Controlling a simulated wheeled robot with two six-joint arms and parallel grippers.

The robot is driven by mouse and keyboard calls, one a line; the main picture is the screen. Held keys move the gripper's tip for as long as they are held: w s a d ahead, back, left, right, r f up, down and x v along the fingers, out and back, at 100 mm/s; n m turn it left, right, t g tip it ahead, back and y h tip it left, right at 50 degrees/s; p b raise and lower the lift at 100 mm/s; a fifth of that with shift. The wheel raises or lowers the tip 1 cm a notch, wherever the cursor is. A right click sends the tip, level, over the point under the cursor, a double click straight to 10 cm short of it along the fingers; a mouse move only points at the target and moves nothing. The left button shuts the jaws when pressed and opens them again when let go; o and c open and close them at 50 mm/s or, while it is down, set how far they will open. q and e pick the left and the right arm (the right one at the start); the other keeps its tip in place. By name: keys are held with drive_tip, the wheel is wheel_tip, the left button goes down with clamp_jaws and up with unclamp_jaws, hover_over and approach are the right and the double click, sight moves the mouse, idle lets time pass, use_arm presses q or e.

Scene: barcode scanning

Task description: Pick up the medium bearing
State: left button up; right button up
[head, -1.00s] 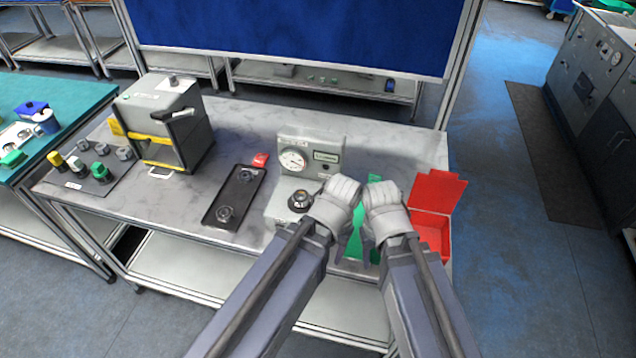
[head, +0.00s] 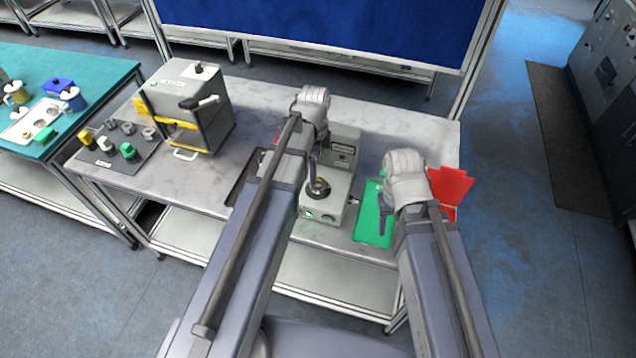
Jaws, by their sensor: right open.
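A dark ring-shaped bearing (head: 319,189) sits on the front platform of the grey gauge station (head: 341,182). I cannot tell its size class. My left gripper (head: 315,166) points down just above and behind this bearing; its fingers are too small and overlapped to tell whether they are open. My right gripper (head: 386,222) is open and empty over the green mat (head: 371,222), right of the station. The black tray (head: 238,184) is mostly hidden behind my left arm, and the bearings in it do not show now.
A grey machine with yellow trim (head: 213,118) and a dark board with several knobs (head: 118,148) stand on the left of the grey table (head: 400,128). The table's back right is clear.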

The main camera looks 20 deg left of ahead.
sight(317, 185)
use_arm(q)
drive_tip(key=shift+d+f+b, duration=0.15)
drive_tip(key=shift+f+b, duration=1.85)
drive_tip(key=shift+d+f+b, duration=0.1)
drive_tip(key=shift+f+b, duration=1.85)
drive_tip(key=shift+f, duration=0.05)
drive_tip(key=shift+r, duration=0.1)
clamp_jaws()
